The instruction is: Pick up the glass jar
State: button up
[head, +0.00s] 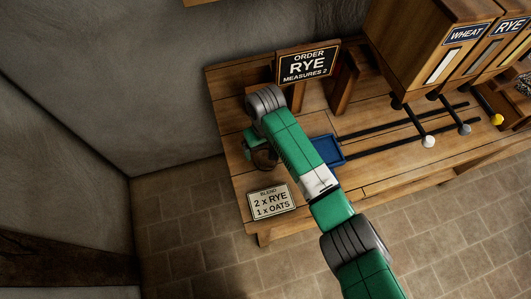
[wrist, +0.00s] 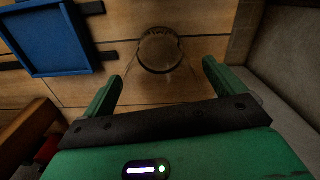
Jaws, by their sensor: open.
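The glass jar (wrist: 160,50) stands on the plank table, clear, with a round rim, in the upper middle of the wrist view. My gripper (wrist: 162,74) is open and empty, its two green fingers apart. The jar shows just beyond the fingertips, roughly centred between them, and I see no contact. In the head view my arm reaches over the table's left end. A dark, rounded, glassy shape (head: 265,160) under my wrist there seems to be the jar, partly covered by my arm. My fingertips are not clear in that view.
A blue tray (head: 328,149) lies right of the jar in the head view, beside black rails (head: 400,127). An order sign (head: 308,65) stands behind, and a blend card (head: 270,201) is at the front. Grain bins (head: 430,50) stand at right; a wall is at left.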

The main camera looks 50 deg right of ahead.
jog(key=shift+f, duration=0.45)
jog(key=shift+w, duration=0.1)
jog(key=c, duration=1.2)
jog(key=shift+r, duration=0.15)
